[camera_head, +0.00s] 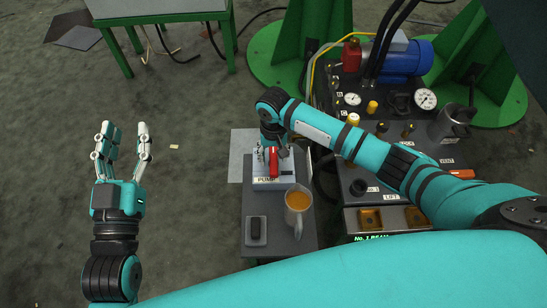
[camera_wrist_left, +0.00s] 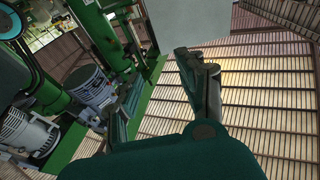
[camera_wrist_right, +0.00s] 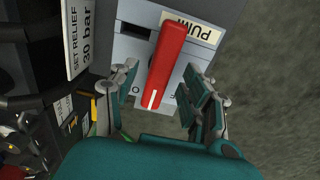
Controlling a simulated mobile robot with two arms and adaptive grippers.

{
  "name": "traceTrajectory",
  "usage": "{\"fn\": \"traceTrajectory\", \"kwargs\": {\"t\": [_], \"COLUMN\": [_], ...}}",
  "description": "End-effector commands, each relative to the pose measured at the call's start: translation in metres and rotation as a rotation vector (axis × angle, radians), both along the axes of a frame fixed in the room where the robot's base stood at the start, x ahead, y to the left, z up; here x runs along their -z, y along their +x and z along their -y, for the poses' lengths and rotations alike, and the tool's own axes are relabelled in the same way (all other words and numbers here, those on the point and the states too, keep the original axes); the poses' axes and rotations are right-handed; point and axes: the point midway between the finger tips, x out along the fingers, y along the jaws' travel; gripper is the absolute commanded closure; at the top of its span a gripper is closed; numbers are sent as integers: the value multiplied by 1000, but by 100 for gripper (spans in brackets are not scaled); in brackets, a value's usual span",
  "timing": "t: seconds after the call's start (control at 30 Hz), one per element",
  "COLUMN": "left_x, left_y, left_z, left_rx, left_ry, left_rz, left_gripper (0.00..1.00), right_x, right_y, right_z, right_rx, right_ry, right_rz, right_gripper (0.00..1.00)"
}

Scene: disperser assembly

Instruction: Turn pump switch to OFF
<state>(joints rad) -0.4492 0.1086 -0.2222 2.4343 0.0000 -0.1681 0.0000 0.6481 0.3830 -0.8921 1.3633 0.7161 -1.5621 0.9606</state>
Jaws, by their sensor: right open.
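The pump switch is a red lever (camera_head: 273,162) on a light grey box (camera_head: 262,184) marked PUMP, on a small dark table. In the right wrist view the red lever (camera_wrist_right: 165,65) lies slightly slanted, its white-lined end toward me. The PUMP label (camera_wrist_right: 190,28) appears upside down there. My right gripper (camera_wrist_right: 162,88) is open, with a finger on each side of the lever; I cannot tell whether either touches it. Its fingers partly hide the box face and its position marks. My left gripper (camera_head: 121,140) is open and empty, off to the left above the floor.
On the small table (camera_head: 282,237) stand a jug of orange liquid (camera_head: 297,203) and a dark small object on a tray (camera_head: 256,230). A panel with gauges (camera_head: 425,98) and a blue motor (camera_head: 405,58) stand to the right.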

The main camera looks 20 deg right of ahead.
Motion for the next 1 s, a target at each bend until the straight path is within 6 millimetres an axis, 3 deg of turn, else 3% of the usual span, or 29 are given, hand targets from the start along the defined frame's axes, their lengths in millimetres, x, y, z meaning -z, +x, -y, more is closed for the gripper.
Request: {"fn": "traceTrajectory", "kwargs": {"t": [0.2, 0.5, 0.87, 1.0], "left_x": [-16, -18, -18, -18], "left_y": [-4, -5, -5, -4], "left_z": [1, 2, 2, 2], "left_rx": [6, 7, 6, 6], "left_ry": [-25, -29, -27, -27], "left_rz": [93, 103, 101, 101], "left_gripper": [60, 60, 60, 60], "right_x": [10, 10, 10, 10], "right_y": [0, 0, 0, 0], "right_z": [0, 0, 0, 0], "right_rx": [0, 0, 0, 0], "right_ry": [-1, 0, -1, -1], "right_rz": [0, 0, 0, 0], "right_gripper": [52, 52, 98, 100]}}
